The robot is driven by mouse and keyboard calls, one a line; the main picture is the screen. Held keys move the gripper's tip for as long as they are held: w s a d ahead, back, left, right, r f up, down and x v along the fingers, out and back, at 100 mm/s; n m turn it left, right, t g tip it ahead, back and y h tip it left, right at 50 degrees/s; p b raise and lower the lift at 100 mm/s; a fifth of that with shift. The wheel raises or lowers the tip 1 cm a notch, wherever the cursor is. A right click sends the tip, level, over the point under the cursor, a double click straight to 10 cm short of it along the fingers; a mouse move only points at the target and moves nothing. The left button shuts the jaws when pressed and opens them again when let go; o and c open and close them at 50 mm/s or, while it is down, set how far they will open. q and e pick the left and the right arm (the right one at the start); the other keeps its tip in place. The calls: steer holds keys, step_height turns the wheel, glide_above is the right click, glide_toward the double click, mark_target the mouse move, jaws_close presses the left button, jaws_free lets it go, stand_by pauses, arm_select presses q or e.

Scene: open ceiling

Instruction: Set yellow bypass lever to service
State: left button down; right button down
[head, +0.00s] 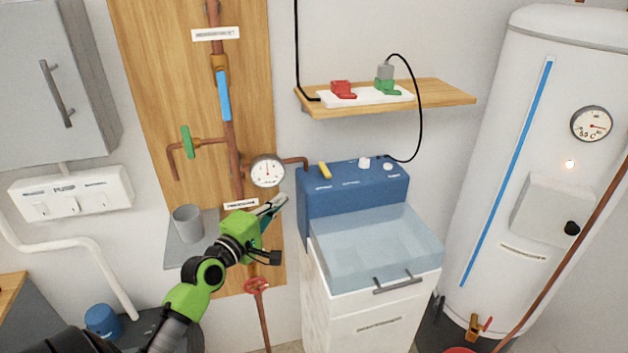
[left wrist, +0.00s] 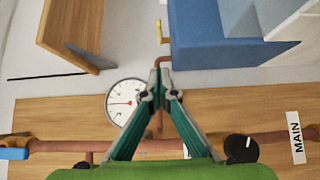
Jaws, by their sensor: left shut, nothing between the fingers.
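The yellow bypass lever (head: 325,170) is a small handle on the left of the blue control panel (head: 352,188), above a small label too small to read. It also shows in the left wrist view (left wrist: 161,32), beside the blue panel's edge. My left gripper (head: 277,206) is shut and empty, below and left of the lever and apart from it, in front of the pipe board. In the left wrist view its fingertips (left wrist: 160,92) meet between the gauge and the blue panel. My right gripper does not show.
A round gauge (head: 267,171) and copper pipe lie close left of the lever. A wooden shelf (head: 440,92) with a red and a green plug hangs above the panel, a black cable looping down. A clear-covered basin (head: 372,248) stands below. A white boiler is at right.

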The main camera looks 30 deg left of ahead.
mark_target(316, 188)
arm_select(q)
steer(key=w, duration=0.3)
steer(key=w+p, duration=0.1)
steer(key=w, duration=0.3)
steer(key=w+a+p, duration=0.1)
steer(key=w, duration=0.2)
steer(key=shift+w, duration=0.15)
steer(key=shift+w+d+p, duration=0.8)
steer(key=shift+w+d, duration=0.35)
steer(key=shift+d, duration=0.05)
steer(key=shift+w+d, duration=0.2)
steer(key=shift+d, duration=0.1)
steer(key=shift+f, duration=0.1)
steer(key=shift+a, duration=0.1)
